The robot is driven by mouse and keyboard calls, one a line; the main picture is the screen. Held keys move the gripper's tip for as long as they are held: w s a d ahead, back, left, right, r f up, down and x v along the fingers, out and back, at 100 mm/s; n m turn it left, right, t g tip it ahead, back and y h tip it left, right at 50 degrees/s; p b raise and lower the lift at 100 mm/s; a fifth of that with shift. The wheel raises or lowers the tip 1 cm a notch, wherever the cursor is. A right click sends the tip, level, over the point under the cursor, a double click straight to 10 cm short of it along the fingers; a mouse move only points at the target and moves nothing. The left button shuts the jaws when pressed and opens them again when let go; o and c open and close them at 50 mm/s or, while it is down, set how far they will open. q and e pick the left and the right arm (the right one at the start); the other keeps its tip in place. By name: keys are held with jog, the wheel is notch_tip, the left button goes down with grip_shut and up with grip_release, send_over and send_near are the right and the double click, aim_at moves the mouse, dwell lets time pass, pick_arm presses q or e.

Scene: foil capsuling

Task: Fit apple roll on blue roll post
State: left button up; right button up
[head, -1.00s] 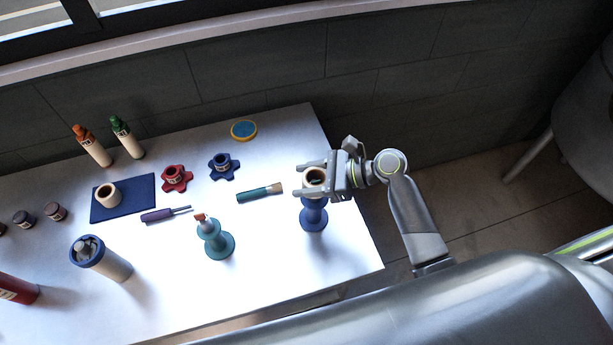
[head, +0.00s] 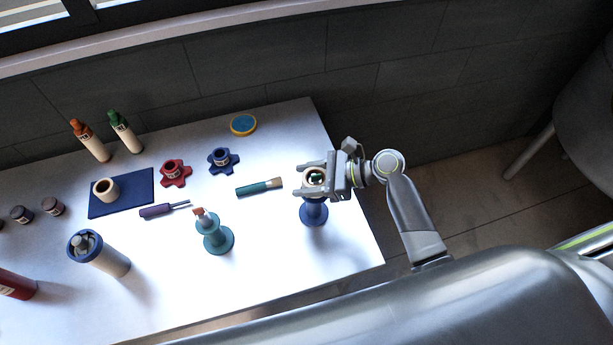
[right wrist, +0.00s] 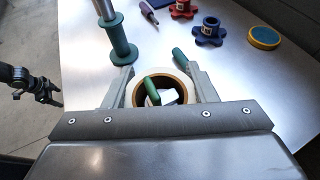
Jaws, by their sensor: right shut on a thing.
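My right gripper (head: 313,181) is shut on a pale, brown-lined roll, the apple roll (head: 304,181); no apple marking is readable. It holds the roll level over the blue roll post (head: 314,213), near the table's right end. The post's round base stands on the table. I cannot tell how far the roll sits down around the post.
A teal post (head: 215,237) stands left of the blue one, with a brush (head: 258,187) behind. Red (head: 174,173) and blue (head: 222,161) star-shaped pieces, a yellow-rimmed disc (head: 243,125) and a mat (head: 133,184) with another roll (head: 106,189) lie farther off. The table's front right is clear.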

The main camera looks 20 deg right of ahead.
jog(key=shift+f+b, duration=0.3)
jog(key=shift+f, duration=0.45)
jog(key=o, duration=1.1)
jog(key=shift+c, duration=0.2)
jog(key=b+v, duration=0.4)
jog(key=v, duration=1.3)
jog(key=shift+s+d, duration=0.15)
jog(key=shift+r, duration=0.15)
